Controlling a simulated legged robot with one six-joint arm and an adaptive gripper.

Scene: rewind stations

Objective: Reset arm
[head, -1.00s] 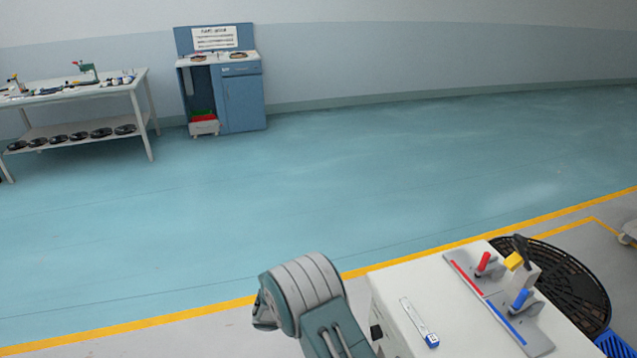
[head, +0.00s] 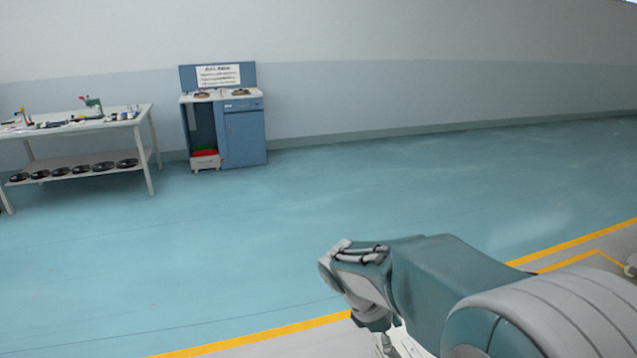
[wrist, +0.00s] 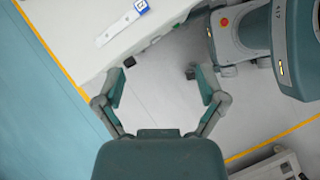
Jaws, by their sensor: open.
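My gripper (wrist: 160,84) is open in the wrist view, its two fingers spread wide with nothing between them. Pale grey floor lies below the gap, and the edge of a white table is just beyond the left finger. In the head view my arm reaches across the lower right, bent with its wrist pointing down. The fingers are mostly hidden or cut off there.
The white tabletop (wrist: 72,22) carries a white strip with a blue end (wrist: 120,24). In the head view, a workbench (head: 80,124) and a blue cabinet (head: 245,135) stand at the far left. Open teal floor (head: 250,230) lies between, bounded by a yellow line.

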